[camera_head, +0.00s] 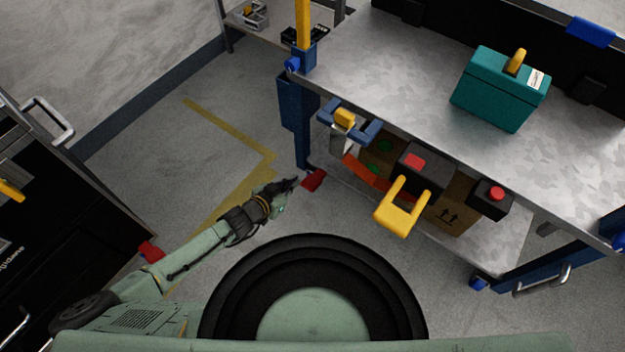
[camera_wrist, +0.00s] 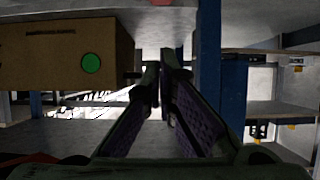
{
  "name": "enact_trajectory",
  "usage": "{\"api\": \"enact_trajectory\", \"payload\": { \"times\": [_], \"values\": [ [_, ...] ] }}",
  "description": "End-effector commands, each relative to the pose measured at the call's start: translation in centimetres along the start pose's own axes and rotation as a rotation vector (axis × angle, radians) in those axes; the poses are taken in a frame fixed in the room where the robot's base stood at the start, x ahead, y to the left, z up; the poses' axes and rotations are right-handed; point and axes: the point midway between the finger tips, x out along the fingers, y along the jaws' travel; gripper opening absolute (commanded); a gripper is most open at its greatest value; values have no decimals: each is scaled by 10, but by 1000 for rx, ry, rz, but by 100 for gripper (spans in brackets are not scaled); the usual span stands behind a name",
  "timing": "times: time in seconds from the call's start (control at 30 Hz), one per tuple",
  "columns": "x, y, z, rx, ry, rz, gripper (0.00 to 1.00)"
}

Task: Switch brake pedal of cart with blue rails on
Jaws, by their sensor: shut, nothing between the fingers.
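The cart with blue rails (camera_head: 297,130) fills the right of the head view, with blue legs and a grey lower shelf. A red pedal (camera_head: 314,180) sits low at its near left corner, beside the leg. My gripper (camera_head: 293,184) is shut and empty, its tips just left of the red pedal. I cannot tell whether they touch it. In the wrist view the two fingers (camera_wrist: 165,65) point forward beneath the cart, left of a blue post (camera_wrist: 208,80). A dark red piece (camera_wrist: 30,159) shows at the lower left edge, partly cut off.
Cardboard boxes (camera_head: 447,213) stand on the cart's lower shelf; one with a green dot (camera_wrist: 60,55) shows left of my fingers. A teal toolbox (camera_head: 497,92) sits on the top. A black cabinet (camera_head: 70,215) with another red pedal (camera_head: 150,251) stands left. Floor between is clear.

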Motion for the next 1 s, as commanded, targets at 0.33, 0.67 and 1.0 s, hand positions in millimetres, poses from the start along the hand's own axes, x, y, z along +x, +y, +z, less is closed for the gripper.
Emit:
{"api": "enact_trajectory", "payload": {
  "times": [0.33, 0.67, 1.0],
  "values": [
    [8, 1, -1, -3, 4, 1, 0],
    [71, 2, -1, -4, 4, 3, 0],
    [108, 1, 26, -5, 2, -1, 0]
  ]
}}
